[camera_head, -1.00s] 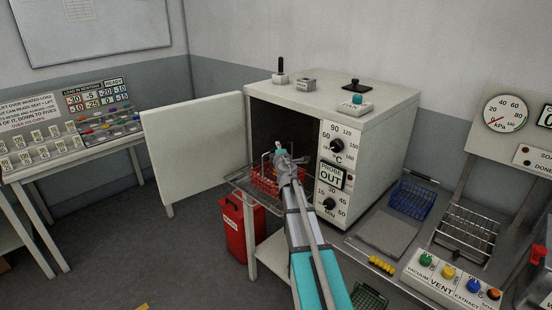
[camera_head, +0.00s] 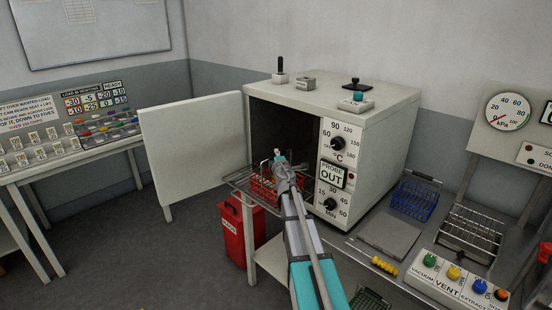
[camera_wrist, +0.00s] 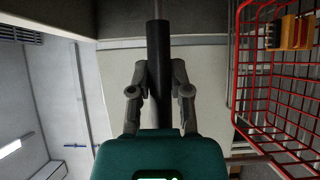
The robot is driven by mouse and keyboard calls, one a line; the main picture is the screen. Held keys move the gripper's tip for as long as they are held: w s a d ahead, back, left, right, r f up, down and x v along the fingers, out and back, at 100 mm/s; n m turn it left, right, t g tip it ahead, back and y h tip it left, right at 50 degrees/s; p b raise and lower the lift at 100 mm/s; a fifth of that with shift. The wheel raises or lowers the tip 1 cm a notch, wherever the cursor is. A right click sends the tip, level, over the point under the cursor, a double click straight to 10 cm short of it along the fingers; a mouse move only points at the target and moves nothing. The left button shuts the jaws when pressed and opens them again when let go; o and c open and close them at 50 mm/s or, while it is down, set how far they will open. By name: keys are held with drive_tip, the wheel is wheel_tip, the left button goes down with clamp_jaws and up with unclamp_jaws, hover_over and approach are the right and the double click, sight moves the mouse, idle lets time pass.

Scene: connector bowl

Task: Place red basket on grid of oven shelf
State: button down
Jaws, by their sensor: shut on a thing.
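The red wire basket (camera_head: 262,190) is at the grid of the oven shelf (camera_head: 240,178), which sticks out of the open oven (camera_head: 345,150). I cannot tell whether its underside touches the grid. My gripper (camera_head: 279,158) is beside and above the basket, partly hiding it. In the wrist view my gripper (camera_wrist: 158,90) is shut on a black cylindrical handle (camera_wrist: 158,60), seemingly the basket's. The basket also fills the right of the wrist view (camera_wrist: 240,75), with an orange and yellow part (camera_wrist: 290,33) in it.
The oven door (camera_head: 195,145) stands open to the left. A red bin (camera_head: 238,235) is below the shelf. The bench on the right holds a blue basket (camera_head: 415,200), a wire rack (camera_head: 470,230) and a control box (camera_head: 460,275). A table (camera_head: 75,155) stands at left.

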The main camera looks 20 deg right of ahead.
drive_tip(key=shift+f, duration=0.15)
drive_tip(key=c, duration=0.6)
unclamp_jaws()
drive_tip(key=shift+r, duration=0.25)
drive_tip(key=v, duration=1.2)
drive_tip(key=shift+s+m+h, duration=0.1)
drive_tip(key=shift+m+h, duration=0.2)
